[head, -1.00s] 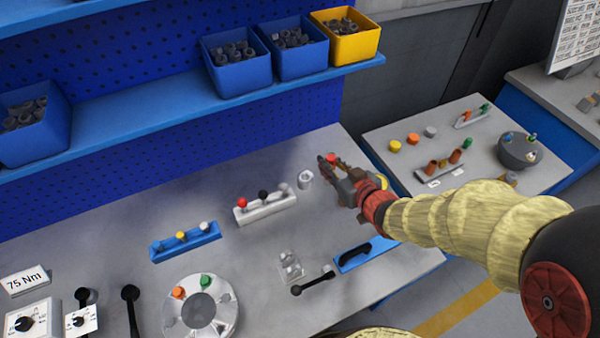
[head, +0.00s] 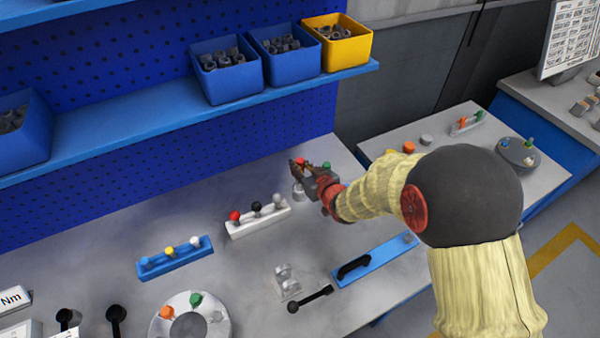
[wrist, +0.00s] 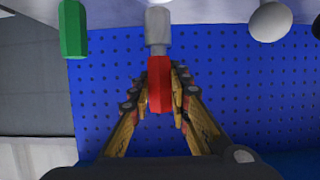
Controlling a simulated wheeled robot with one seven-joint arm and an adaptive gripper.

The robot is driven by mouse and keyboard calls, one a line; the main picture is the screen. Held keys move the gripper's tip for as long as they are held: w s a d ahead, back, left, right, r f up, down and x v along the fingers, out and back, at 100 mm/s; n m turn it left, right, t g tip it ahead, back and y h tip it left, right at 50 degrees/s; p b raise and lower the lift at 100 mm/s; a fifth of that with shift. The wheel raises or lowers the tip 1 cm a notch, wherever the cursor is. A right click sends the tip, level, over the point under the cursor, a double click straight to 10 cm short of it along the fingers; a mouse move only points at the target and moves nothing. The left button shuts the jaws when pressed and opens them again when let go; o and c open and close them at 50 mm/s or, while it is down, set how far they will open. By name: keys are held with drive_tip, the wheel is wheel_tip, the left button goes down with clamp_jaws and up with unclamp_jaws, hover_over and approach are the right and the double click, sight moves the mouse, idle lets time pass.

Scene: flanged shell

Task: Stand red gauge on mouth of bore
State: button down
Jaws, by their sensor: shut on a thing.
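My gripper (head: 300,170) is shut on the red gauge (wrist: 159,84), over the back right of the bench. In the wrist view the gauge's grey end (wrist: 157,27) points to the top of the picture, where the bench lies. In the head view only a bit of red shows between the fingers. A small pale round piece (head: 298,192) stands just below the gripper; I cannot tell whether the gauge touches it. A round flanged shell (head: 218,325) with a wide central bore lies at the front, well apart from the gripper.
A green piece (head: 326,167) stands close to the gripper and also shows in the wrist view (wrist: 73,28). A white rack (head: 262,224) with red, black and grey knobs is to the left. A blue rack (head: 175,262), blue handled bar (head: 375,262) and clear block (head: 286,278) are nearer.

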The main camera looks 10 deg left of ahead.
drive_tip(key=shift+f, duration=1.05)
drive_tip(key=shift+f+b, duration=0.25)
drive_tip(key=shift+b, duration=0.1)
drive_tip(key=c, duration=1.7)
unclamp_jaws()
drive_tip(key=shift+o, duration=0.2)
